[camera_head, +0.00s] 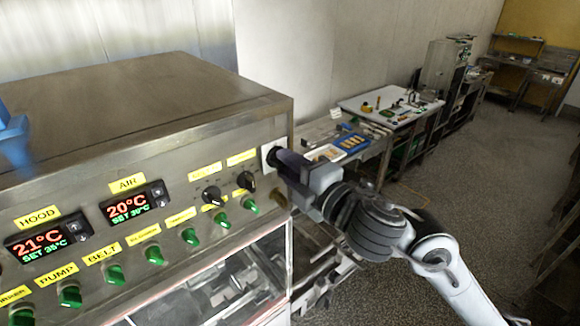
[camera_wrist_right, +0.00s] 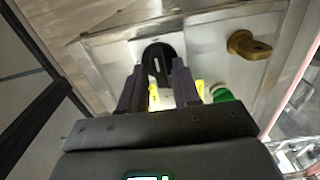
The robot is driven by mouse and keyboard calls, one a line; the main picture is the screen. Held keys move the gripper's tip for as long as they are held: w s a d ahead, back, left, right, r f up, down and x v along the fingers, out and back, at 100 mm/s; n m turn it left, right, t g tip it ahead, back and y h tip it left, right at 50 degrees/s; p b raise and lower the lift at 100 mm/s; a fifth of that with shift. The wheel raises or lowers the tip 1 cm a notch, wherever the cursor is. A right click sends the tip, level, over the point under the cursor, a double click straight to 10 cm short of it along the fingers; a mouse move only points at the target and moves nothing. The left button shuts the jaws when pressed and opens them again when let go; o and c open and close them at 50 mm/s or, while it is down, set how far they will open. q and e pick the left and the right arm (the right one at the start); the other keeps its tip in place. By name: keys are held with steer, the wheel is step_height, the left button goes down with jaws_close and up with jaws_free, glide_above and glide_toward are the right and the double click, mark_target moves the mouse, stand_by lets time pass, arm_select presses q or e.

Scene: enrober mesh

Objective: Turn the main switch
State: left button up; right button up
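The main switch appears as a black rotary knob (camera_wrist_right: 158,62) on a pale plate in the right wrist view, its ridge running nearly up and down there. In the head view, the white plate (camera_head: 267,152) shows at the right end of the steel control panel, and my gripper hides the knob. My right gripper (camera_wrist_right: 158,70) is open, with one dark fingertip on each side of the knob. I cannot tell whether the fingers touch it. In the head view the right gripper (camera_head: 283,161) reaches the panel from the right. My left gripper is in neither view.
A brass-coloured part (camera_wrist_right: 248,45) and a green knob (camera_wrist_right: 222,93) sit close by. Black knobs (camera_head: 245,181) and a row of green knobs (camera_head: 190,236) line the panel beside two temperature displays (camera_head: 130,206). A blue object (camera_head: 12,132) shows at far left. Benches stand behind.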

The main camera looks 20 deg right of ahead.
steer(key=shift+o, duration=0.4)
steer(key=v, duration=1.1)
steer(key=shift+w, duration=0.1)
